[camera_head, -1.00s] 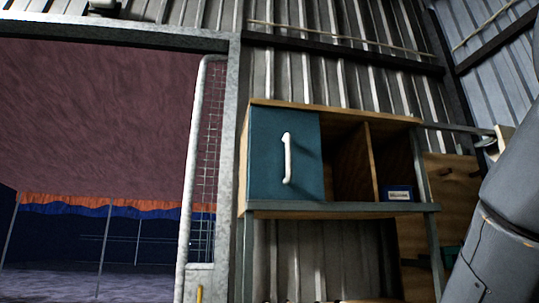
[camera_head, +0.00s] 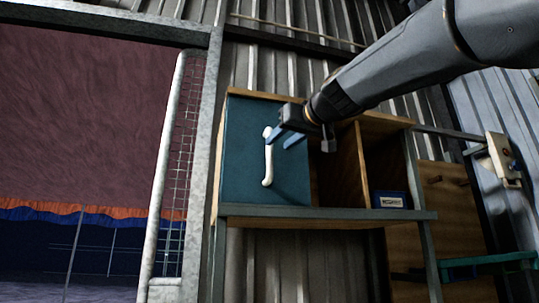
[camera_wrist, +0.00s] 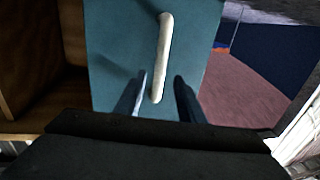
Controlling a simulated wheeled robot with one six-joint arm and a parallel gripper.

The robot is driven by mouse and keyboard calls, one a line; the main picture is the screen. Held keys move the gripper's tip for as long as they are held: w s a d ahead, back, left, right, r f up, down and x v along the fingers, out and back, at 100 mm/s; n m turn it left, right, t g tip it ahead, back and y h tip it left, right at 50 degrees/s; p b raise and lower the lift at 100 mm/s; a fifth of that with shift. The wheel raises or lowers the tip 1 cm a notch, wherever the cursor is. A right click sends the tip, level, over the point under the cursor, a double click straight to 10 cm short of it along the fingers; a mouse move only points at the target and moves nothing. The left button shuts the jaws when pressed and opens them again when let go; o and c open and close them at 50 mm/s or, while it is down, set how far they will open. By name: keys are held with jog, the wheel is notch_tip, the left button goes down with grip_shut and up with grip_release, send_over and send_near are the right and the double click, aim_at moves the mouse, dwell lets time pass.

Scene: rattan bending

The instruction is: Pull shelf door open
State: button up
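The shelf door (camera_head: 240,168) is a teal panel on the left part of a wooden wall shelf, and it looks shut. A white curved vertical handle (camera_head: 268,165) stands on it. My gripper (camera_head: 281,138) is in front of the door at the handle's upper part. In the wrist view, my gripper (camera_wrist: 160,90) is open, its two blue-grey fingers on either side of the lower end of the handle (camera_wrist: 162,55) as seen there. I cannot tell whether the fingers touch it. The door (camera_wrist: 115,40) fills the middle of that view.
The shelf's open compartments (camera_head: 385,165) are right of the door, with a small blue box (camera_head: 391,200) in one. A metal post with a mesh gate (camera_head: 178,170) stands to the left. A wooden panel with pegs (camera_head: 450,200) is at lower right.

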aim_at(271, 149)
jog(key=p+x, duration=0.3)
jog(key=x, duration=0.4)
jog(key=shift+w+a, duration=0.15)
jog(key=shift+w, duration=0.1)
jog(key=shift+c, duration=0.2)
grip_shut()
